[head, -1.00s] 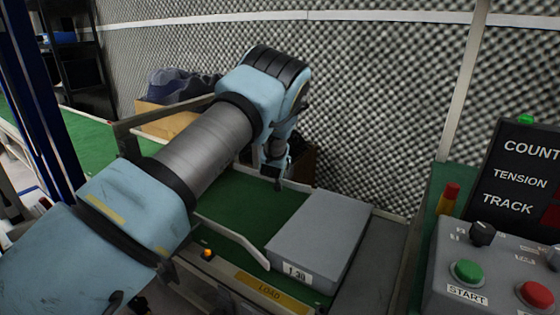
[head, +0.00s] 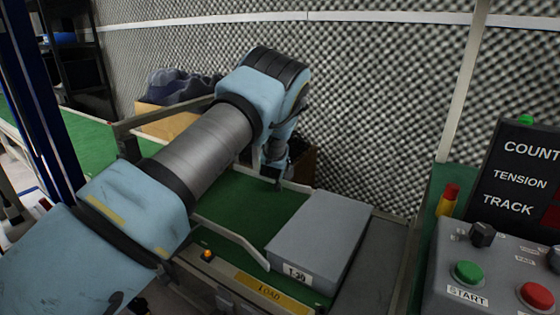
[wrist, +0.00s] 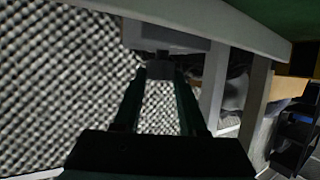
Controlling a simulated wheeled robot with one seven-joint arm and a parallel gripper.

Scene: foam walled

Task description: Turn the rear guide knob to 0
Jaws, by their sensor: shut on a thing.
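In the wrist view the two dark fingers of my gripper (wrist: 160,78) reach up to a small dark knob (wrist: 160,68) and are shut on it. The knob sits below a pale grey block (wrist: 168,38) next to the rail. Its pointer and any scale or number cannot be made out. In the head view my gripper (head: 278,183) is small and dark, at the far side of the green belt (head: 235,203) by the foam wall; the knob is hidden there.
A grey box (head: 320,232) lies on the belt to the right of my gripper. The foam wall (head: 370,110) stands close behind. A control panel (head: 500,260) with buttons is at the right. A cardboard box (head: 165,118) with dark cloth is behind my arm.

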